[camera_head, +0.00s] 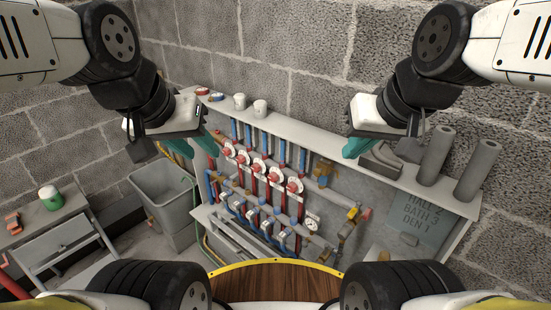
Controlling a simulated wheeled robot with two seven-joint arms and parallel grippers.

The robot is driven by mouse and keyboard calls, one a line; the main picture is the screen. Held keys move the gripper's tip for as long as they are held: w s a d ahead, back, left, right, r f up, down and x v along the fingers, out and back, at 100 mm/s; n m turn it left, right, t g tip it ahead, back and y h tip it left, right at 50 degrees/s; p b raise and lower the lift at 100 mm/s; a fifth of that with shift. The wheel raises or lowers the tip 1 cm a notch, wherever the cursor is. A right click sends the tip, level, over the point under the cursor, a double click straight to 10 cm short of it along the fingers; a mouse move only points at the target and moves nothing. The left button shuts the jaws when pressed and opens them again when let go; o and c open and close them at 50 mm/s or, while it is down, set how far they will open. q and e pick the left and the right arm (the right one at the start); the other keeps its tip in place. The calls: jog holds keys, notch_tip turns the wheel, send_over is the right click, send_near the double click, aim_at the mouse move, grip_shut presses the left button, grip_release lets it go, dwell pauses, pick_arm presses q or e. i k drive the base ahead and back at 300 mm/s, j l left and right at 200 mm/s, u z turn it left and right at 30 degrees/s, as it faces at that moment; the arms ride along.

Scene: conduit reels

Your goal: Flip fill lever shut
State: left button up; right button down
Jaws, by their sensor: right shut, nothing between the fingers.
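The pipe manifold has several round white-and-red dials, one of them a dial (294,186) at the right of the row. Blue and red pipes run above and below them. A brass-coloured fitting with a red end (366,213) sits at the manifold's right end, near a round gauge (311,224). I cannot tell which part is the fill lever or how it is set. My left gripper (205,142) hangs above the manifold's left end; its finger gap is unclear. My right gripper (354,148) is shut and empty, above the right half. Both appear apart from the manifold.
A grey shelf (318,149) runs above the manifold, with white cups (260,107) and grey foam rolls (437,154). A grey bin (163,198) and a stepped stand (62,247) are at the left. A round yellow-edged wooden top (275,282) is in front.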

aim_at(354, 212)
jog(key=k+j+z, duration=0.1)
jog(key=z, duration=0.65)
jog(key=k+l, duration=0.05)
jog(key=k, duration=0.05)
